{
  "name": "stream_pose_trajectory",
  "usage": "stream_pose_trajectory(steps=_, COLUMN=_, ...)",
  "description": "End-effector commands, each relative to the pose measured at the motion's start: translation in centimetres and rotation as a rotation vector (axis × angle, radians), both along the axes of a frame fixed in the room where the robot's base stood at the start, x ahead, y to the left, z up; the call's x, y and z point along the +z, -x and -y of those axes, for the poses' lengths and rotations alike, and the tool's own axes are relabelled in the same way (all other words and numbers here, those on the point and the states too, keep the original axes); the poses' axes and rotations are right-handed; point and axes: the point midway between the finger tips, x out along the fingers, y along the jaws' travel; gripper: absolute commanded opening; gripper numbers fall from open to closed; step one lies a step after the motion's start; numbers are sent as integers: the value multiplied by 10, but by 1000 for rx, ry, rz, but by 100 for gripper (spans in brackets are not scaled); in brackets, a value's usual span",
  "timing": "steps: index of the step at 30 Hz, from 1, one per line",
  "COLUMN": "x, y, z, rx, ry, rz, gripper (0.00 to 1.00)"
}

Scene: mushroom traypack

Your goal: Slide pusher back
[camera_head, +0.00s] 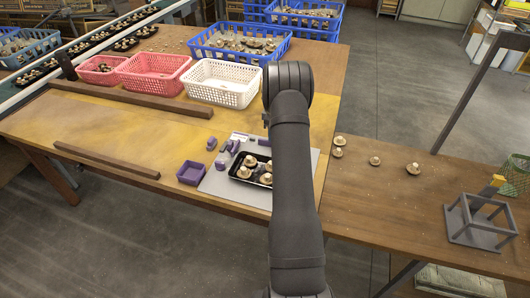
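No part can be told for certain as the pusher. Several small purple pieces, one of them a rounded block (211,143), lie at the back of a light grey board (215,183). A black tray (236,177) holding several mushrooms sits on the board, its right side hidden by my arm. My dark arm rises through the middle of the view. My gripper is hidden behind it, so its hold and fingers cannot be seen.
A purple bin (191,173) sits at the board's left. Wooden bars (135,100) cross the table left of it. Two pink baskets (152,73) and a white basket (222,82) stand behind. Loose mushrooms (375,161) lie on the right table. The yellow tabletop's left is mostly clear.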

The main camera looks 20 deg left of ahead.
Motion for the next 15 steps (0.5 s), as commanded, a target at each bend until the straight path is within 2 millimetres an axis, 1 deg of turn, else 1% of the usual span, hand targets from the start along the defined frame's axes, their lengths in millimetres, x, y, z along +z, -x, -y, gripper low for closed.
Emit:
stream_pose_trajectory(steps=1, x=-16, y=10, z=-2, rx=2, ry=4, rz=-27, gripper=43)
stream_pose_trajectory(steps=2, x=-15, y=10, z=-2, rx=2, ry=4, rz=-27, gripper=43)
stream_pose_trajectory(steps=8, x=-2, y=10, z=-2, rx=2, ry=4, rz=-28, gripper=43)
stream_pose_trajectory(steps=15, x=21, y=8, z=0, rx=1, ry=5, rz=-23, gripper=43)
